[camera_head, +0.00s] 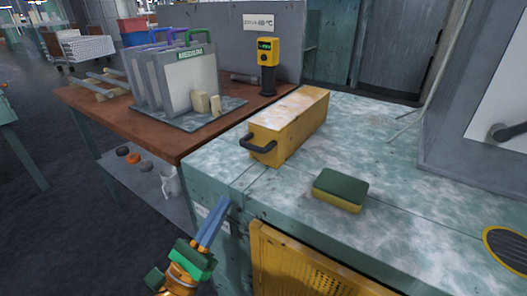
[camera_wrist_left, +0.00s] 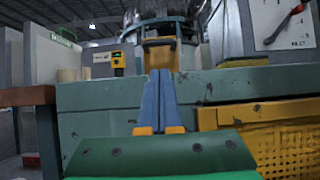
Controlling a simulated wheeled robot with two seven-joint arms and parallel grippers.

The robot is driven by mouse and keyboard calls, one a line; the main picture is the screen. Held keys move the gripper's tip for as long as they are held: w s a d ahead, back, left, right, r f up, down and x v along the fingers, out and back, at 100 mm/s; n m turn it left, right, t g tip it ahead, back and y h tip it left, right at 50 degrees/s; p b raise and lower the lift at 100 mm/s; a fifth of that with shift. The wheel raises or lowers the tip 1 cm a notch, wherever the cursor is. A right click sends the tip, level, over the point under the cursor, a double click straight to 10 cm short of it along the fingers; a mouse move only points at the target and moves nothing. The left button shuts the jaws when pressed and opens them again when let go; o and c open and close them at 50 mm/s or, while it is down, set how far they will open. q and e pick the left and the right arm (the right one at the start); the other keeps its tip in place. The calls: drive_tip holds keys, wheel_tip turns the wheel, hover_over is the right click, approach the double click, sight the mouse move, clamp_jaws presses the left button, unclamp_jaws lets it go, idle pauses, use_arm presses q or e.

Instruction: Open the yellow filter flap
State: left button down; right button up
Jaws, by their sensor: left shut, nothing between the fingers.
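The yellow filter flap (camera_head: 310,275) is a perforated panel with a yellow frame on the front of the teal bench, at the bottom of the head view. It also shows in the left wrist view at the right (camera_wrist_left: 285,147). It looks closed against the bench front; its lower part is cut off in the head view. My left gripper (camera_head: 224,203) has its blue fingers shut together with nothing between them. It is in front of the bench, left of the flap and apart from it. In the left wrist view the fingers (camera_wrist_left: 158,74) point at the bench front. My right gripper is not in view.
On the bench top (camera_head: 400,150) are a long yellow box (camera_head: 292,120) with a dark handle and a green-yellow sponge (camera_head: 340,189). A brown table (camera_head: 150,133) with upright panels stands to the left. A grey housing (camera_head: 445,130) stands at the right.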

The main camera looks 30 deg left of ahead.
sight(246, 180)
use_arm(q)
drive_tip(key=p+x, duration=0.1)
drive_tip(key=x, duration=0.1)
drive_tip(key=p+x, duration=0.1)
drive_tip(key=x, duration=0.1)
drive_tip(key=shift+r, duration=0.5)
drive_tip(key=x, duration=0.2)
drive_tip(key=p+x, duration=0.1)
drive_tip(key=x, duration=0.1)
drive_tip(key=shift+w+f, duration=0.1)
drive_tip(key=shift+w, duration=0.3)
drive_tip(key=shift+w+r, duration=0.25)
drive_tip(key=shift+w, duration=0.25)
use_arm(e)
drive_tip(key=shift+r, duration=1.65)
